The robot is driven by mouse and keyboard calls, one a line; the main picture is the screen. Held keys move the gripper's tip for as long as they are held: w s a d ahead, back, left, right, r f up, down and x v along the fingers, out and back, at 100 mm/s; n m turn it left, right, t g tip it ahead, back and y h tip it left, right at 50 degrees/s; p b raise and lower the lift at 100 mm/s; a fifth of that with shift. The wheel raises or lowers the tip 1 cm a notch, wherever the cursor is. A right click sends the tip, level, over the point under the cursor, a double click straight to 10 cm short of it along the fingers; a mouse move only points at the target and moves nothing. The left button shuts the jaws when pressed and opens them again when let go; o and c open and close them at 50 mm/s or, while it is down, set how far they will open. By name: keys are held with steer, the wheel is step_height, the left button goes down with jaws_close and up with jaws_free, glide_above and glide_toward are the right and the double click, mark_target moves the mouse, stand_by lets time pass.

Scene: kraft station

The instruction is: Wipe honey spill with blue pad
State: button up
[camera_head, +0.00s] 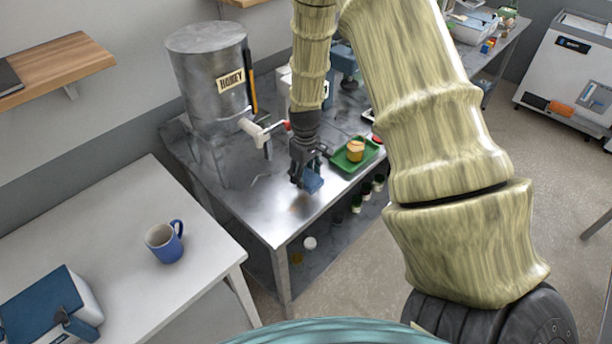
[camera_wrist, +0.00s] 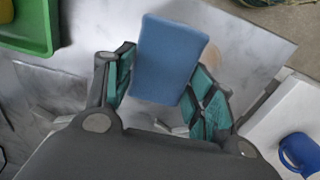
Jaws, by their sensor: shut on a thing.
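My gripper (camera_head: 308,172) is over the metal table (camera_head: 240,203), near its front corner. It is shut on the blue pad (camera_head: 313,181). In the wrist view the blue pad (camera_wrist: 168,60) stands between the two teal-lined fingers of my gripper (camera_wrist: 165,88). A faint brownish honey spill (camera_head: 300,202) lies on the metal top just in front of the pad. Part of the spill (camera_wrist: 213,52) also shows beside the pad's right edge in the wrist view; the pad hides the rest. I cannot tell whether the pad touches the table.
A steel honey tank (camera_head: 212,75) with a white tap (camera_head: 255,130) stands behind left of my gripper. A green tray (camera_head: 367,158) with a honey-coloured jar (camera_head: 355,150) is to the right. A blue mug (camera_head: 166,242) stands on the white table (camera_head: 110,215).

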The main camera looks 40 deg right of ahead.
mark_target(305, 175)
steer(key=shift+r+p, duration=0.8)
steer(key=shift+r, duration=0.7)
